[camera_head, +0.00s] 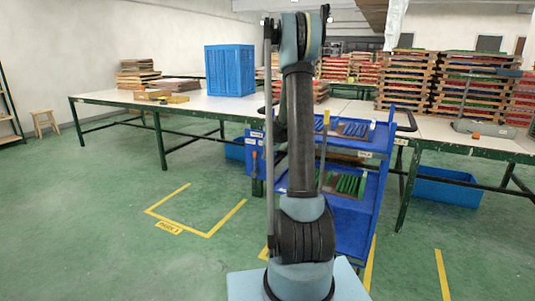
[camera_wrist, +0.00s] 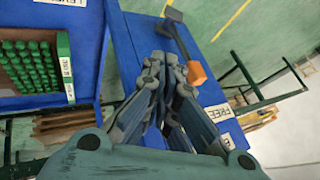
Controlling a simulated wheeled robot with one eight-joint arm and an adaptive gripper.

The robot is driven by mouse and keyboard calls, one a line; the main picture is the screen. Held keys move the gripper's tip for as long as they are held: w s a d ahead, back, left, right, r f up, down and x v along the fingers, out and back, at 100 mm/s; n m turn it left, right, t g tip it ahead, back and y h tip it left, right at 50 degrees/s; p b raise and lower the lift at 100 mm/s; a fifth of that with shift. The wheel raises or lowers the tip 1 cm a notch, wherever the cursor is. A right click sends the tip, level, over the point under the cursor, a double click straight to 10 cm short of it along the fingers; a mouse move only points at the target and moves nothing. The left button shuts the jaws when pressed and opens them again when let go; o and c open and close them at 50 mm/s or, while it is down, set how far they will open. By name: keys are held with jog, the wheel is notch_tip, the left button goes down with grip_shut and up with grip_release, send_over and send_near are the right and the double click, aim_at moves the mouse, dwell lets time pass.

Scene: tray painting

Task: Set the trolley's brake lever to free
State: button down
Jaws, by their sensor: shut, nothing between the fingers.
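The blue trolley (camera_head: 372,200) stands behind my arm in the head view, with an upper and a lower shelf. In the wrist view its blue side panel (camera_wrist: 205,92) bears a white FREE label (camera_wrist: 215,113), which reads upside down. My arm hides the gripper in the head view.
Green rods lie in a crate (camera_wrist: 68,62) on the trolley at the wrist view's left. A long white-topped table (camera_head: 180,105) with a blue crate (camera_head: 230,70) stands behind the trolley. Pallet stacks (camera_head: 415,80) stand at the back right. Open green floor with a yellow-marked bay (camera_head: 180,232) lies to the left.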

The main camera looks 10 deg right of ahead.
aim_at(255, 162)
jog(key=w+a, duration=0.1)
jog(key=w+a+f, duration=0.1)
jog(key=shift+w+a+f, duration=0.25)
jog(key=shift+w, duration=0.05)
jog(key=shift+w+a, duration=0.4)
jog(key=shift+a, duration=0.1)
jog(key=shift+d+r, duration=0.1)
jog(key=shift+d, duration=0.05)
